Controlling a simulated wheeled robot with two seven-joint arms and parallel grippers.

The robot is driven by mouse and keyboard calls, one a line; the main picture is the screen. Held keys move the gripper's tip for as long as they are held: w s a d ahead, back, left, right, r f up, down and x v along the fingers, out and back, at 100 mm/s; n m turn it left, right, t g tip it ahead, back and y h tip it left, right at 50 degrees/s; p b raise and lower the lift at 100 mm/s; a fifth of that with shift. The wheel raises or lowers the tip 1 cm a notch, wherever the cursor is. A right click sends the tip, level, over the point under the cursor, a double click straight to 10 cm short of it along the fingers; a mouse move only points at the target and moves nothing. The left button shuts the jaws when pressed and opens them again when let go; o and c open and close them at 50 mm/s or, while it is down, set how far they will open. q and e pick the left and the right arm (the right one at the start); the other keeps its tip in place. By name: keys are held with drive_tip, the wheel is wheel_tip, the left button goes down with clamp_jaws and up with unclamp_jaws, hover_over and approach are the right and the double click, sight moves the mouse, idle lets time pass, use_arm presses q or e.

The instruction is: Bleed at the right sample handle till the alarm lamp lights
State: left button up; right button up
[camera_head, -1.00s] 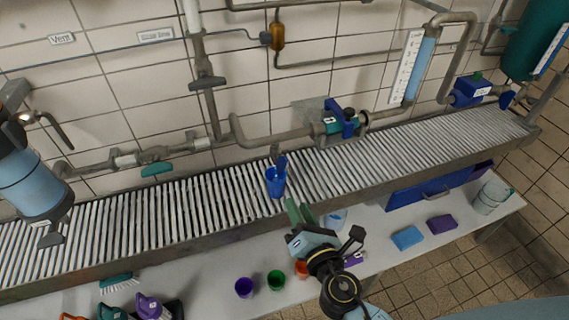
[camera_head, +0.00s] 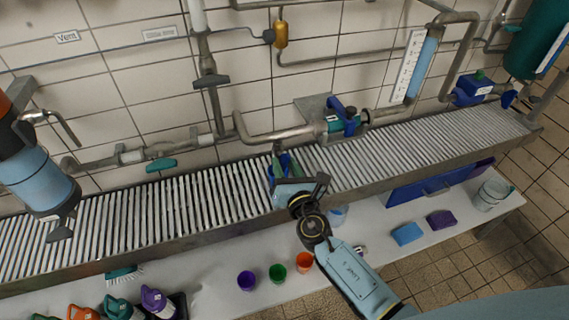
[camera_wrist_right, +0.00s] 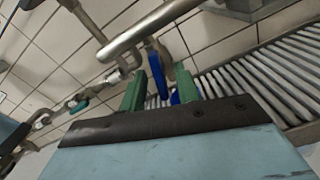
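The right sample handle, a blue lever (camera_wrist_right: 156,75), shows between my green fingers in the right wrist view. A grey spout hangs beside it. My right gripper (camera_head: 283,166) is open in the head view, its two fingers apart around the tap area; I cannot tell whether they touch the lever. In the wrist view the right gripper (camera_wrist_right: 160,88) has a finger on each side of the lever. A blue cup (camera_head: 269,174) stands on the slatted rack under the tap, mostly hidden by the gripper. I cannot make out an alarm lamp. My left gripper is not in view.
A pipe valve with a big blue handle (camera_head: 348,116) is close on the right. A teal handle (camera_head: 161,164) is left. The slatted rack (camera_head: 150,215) runs across.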

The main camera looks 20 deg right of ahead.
drive_tip(key=shift+w, duration=0.45)
clamp_jaws()
